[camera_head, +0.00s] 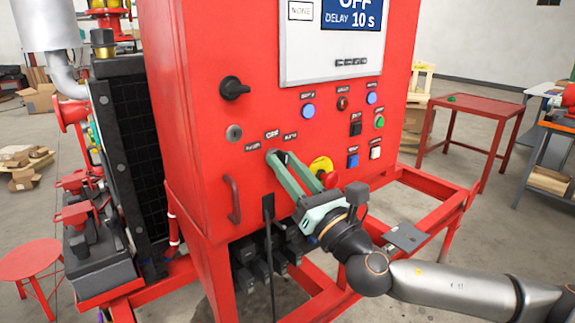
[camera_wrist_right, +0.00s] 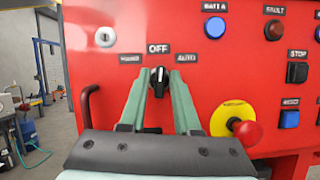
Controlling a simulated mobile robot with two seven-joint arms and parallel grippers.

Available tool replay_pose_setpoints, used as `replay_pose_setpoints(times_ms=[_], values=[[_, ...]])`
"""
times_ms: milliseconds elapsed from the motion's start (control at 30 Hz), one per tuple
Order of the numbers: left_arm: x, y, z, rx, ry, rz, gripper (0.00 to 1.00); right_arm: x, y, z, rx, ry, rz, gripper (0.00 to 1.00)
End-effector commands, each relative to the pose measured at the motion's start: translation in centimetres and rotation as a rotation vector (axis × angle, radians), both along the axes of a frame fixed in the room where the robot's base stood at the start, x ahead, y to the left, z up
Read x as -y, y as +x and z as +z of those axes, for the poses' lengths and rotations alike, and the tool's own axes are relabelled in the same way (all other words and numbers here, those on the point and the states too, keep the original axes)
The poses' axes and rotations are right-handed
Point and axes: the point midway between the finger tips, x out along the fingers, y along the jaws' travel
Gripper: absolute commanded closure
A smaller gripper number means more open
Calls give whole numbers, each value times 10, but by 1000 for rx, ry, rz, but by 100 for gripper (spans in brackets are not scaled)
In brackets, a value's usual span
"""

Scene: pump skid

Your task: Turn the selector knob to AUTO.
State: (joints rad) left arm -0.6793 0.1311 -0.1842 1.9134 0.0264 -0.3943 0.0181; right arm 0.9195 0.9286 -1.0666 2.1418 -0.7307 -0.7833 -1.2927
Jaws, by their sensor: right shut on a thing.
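The selector knob (camera_wrist_right: 158,84) is black with a white pointer mark and sits on the red control panel (camera_wrist_right: 240,75). Its mark points up, toward the OFF label (camera_wrist_right: 158,48). The AUTO label (camera_wrist_right: 186,58) is to its upper right, and another label (camera_wrist_right: 130,59) is to its upper left. My right gripper (camera_head: 277,156) has its green fingers at the panel, one on each side of the knob, shut on it. In the head view the fingers hide most of the knob. My left gripper is not in view.
A yellow-ringed red emergency stop (camera_wrist_right: 243,125) is close to the right finger. A key switch (camera_wrist_right: 105,37) is at the upper left. Blue, red and black buttons are to the right. A red handle (camera_head: 233,199) and a black rotary switch (camera_head: 234,88) are on the panel's left side.

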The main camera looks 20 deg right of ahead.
Motion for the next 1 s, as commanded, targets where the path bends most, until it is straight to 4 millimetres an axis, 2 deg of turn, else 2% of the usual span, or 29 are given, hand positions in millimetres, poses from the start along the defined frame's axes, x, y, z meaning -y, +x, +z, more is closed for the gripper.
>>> replay_pose_setpoints(times_ms=[600, 1000], values=[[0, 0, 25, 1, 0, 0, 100, -2, 0, 2, -183, 496, 0, 100], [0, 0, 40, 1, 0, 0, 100, -2, 0, 1, -256, 696, -2, 100]])
